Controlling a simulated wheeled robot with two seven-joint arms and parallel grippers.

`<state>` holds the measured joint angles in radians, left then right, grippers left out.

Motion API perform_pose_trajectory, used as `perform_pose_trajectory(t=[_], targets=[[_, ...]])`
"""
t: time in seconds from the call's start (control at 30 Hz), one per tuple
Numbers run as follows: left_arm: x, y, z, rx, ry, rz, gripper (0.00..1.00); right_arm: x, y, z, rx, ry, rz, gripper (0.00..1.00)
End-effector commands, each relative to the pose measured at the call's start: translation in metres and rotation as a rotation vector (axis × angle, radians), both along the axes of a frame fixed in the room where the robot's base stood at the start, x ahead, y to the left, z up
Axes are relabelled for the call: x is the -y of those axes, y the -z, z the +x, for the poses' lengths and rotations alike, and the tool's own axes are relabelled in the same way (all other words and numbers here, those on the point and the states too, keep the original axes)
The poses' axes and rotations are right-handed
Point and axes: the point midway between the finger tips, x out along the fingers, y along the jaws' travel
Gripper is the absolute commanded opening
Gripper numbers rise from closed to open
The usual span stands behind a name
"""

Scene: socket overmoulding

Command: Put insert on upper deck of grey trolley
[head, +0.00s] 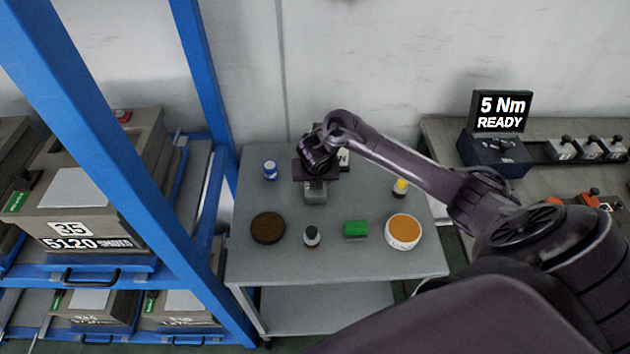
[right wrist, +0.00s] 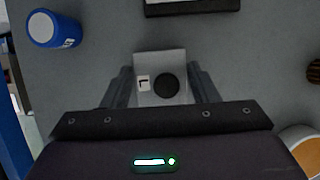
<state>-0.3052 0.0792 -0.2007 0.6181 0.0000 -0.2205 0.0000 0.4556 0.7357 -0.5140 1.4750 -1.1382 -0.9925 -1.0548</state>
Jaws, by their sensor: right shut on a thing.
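The grey trolley (head: 300,268) stands in the middle of the head view, with several items on its upper deck. My right gripper (head: 315,182) is over the rear middle of that deck, pointing down. It is shut on the insert (head: 315,194), a small light grey block. In the right wrist view the insert (right wrist: 160,78) sits between the two fingers (right wrist: 162,90), showing a dark round spot and a white label with an "L". I cannot tell whether its underside touches the deck. My left gripper is not in view.
Around the insert on the deck are a blue can (head: 270,171), a brown disc (head: 268,228), a dark bottle (head: 312,237), a green block (head: 356,230), an orange-topped tub (head: 403,232) and a yellow-capped bottle (head: 400,187). A blue rack (head: 190,240) borders the left; a bench (head: 450,140) stands right.

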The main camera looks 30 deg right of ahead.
Motion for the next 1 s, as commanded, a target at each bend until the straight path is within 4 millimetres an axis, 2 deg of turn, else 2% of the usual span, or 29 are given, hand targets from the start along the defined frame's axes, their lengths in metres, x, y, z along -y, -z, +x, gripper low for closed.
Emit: perform_pose_trajectory(t=[0.3, 0.33, 0.5, 0.83, 1.0], targets=[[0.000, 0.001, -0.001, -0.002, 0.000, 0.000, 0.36, 0.000, 0.002, 0.001, 0.005, 0.000, 0.000, 0.11], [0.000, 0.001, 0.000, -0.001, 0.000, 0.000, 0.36, 0.000, 0.004, 0.000, 0.001, 0.000, 0.000, 0.55], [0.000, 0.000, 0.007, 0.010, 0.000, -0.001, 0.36, 0.000, 0.004, 0.000, 0.001, 0.000, 0.000, 0.76], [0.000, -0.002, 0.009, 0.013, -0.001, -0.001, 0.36, -0.001, -0.001, -0.001, 0.001, -0.001, 0.000, 0.76], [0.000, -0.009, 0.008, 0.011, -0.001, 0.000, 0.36, -0.005, -0.024, -0.007, 0.005, -0.003, -0.002, 0.76]])
